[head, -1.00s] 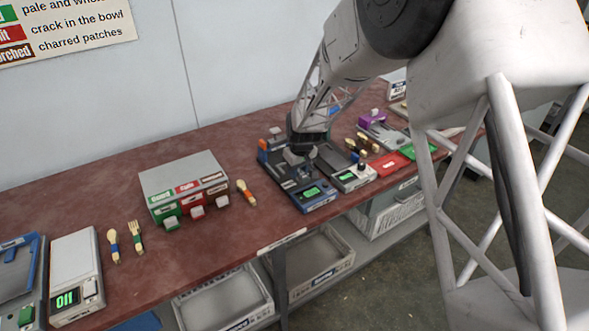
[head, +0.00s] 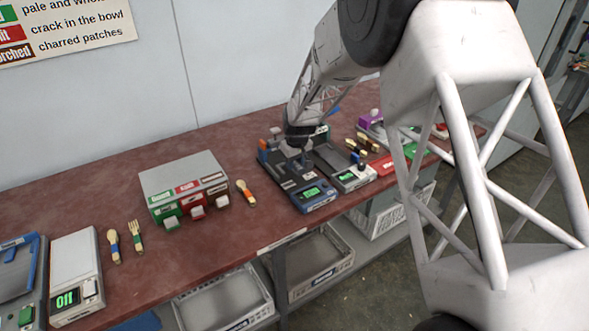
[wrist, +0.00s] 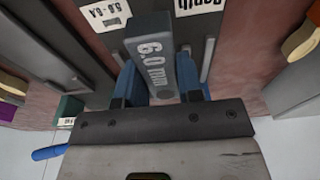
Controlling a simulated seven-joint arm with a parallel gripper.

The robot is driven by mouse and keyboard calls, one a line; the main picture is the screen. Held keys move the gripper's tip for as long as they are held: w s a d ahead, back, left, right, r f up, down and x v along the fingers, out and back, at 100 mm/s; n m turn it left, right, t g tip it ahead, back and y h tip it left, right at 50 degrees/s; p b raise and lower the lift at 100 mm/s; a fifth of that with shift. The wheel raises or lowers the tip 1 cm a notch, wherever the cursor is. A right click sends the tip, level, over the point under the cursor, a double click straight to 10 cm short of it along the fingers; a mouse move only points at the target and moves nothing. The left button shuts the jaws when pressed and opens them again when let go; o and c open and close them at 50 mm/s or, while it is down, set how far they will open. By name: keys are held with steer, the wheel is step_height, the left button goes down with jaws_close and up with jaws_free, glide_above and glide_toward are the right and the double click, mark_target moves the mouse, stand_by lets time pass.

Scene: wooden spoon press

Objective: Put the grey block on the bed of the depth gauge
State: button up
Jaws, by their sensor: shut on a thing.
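The grey block (wrist: 152,50), marked 6.0 mm, is between the two blue fingers of my gripper (wrist: 160,88) in the wrist view. The gripper is shut on it. The depth gauge, a dark device with a blue front (head: 318,205) and a lit green display, stands on the bench in the head view. My gripper (head: 297,160) is over its dark bed. The gauge's dark surface with a "Depth" label (wrist: 198,5) lies under the block in the wrist view. I cannot tell whether the block touches the bed.
A second grey device (head: 352,180) with a display stands close on the gauge's right. A spoon (head: 245,193) and a grey box with labelled drawers (head: 183,180) are to its left. Red (head: 392,163) and green mats lie further right. Bare bench (head: 240,240) lies in front of the box.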

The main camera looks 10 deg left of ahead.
mark_target(295, 163)
steer(key=shift+f, duration=1.5)
steer(key=shift+f, duration=0.15)
steer(key=o, duration=1)
steer(key=r, duration=0.4)
steer(key=s+d+r, duration=0.1)
steer(key=r, duration=0.7)
steer(key=shift+s+d+r, duration=0.1)
steer(key=shift+s+d, duration=0.05)
